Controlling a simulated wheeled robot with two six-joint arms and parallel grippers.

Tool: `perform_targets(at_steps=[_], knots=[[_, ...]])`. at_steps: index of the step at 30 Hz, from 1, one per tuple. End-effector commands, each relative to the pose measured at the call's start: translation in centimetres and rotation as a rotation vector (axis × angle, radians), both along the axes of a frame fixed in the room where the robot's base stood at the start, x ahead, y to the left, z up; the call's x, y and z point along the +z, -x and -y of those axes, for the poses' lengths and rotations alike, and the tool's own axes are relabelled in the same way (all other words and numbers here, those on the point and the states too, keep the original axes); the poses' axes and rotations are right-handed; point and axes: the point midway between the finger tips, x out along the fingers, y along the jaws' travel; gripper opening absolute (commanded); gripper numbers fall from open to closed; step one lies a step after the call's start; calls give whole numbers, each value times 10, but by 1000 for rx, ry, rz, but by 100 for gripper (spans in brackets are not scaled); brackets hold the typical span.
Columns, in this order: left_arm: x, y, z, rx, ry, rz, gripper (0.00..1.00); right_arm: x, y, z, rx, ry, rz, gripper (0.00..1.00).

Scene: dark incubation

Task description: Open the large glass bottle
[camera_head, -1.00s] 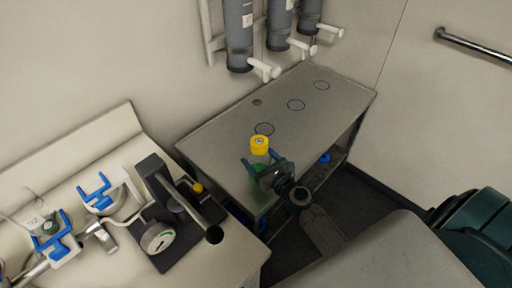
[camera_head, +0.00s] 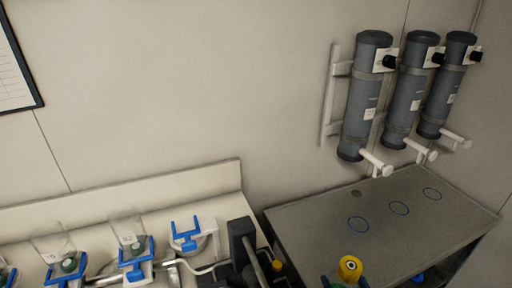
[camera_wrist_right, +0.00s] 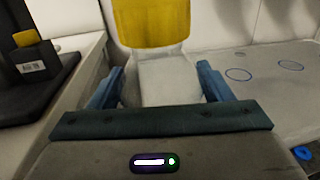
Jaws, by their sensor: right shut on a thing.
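The large glass bottle has a yellow cap (camera_head: 350,268), which shows at the bottom edge of the head view. The cap is on the bottle. In the right wrist view, the cap (camera_wrist_right: 152,22) fills the top middle, with the clear bottle body (camera_wrist_right: 166,75) below it. My right gripper (camera_wrist_right: 160,85) is shut on the bottle, with one blue finger on each side below the cap. In the head view, only the tips of my right gripper (camera_head: 344,283) show, beside the bottle. The rest of the bottle is cut off there. My left gripper is not in view.
A grey metal table (camera_head: 310,212) with blue circles on its top lies at the right, mostly clear. Grey wall dispensers (camera_head: 364,95) with white spouts hang above it. On the left bench are glass vessels (camera_head: 52,242) in blue clamps, an empty blue holder (camera_head: 188,235) and a dark device (camera_head: 240,240).

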Motion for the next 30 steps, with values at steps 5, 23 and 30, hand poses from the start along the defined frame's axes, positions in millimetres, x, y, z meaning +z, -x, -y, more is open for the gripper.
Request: perform_targets(at_steps=[5, 23, 30], knots=[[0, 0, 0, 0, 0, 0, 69, 24, 2, -19, -1, -2, 20, 28], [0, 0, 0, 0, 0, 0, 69, 75, 9, -33, -126, -2, -12, 28], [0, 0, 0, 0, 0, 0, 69, 80, 10, -31, -151, -1, -20, 28]])
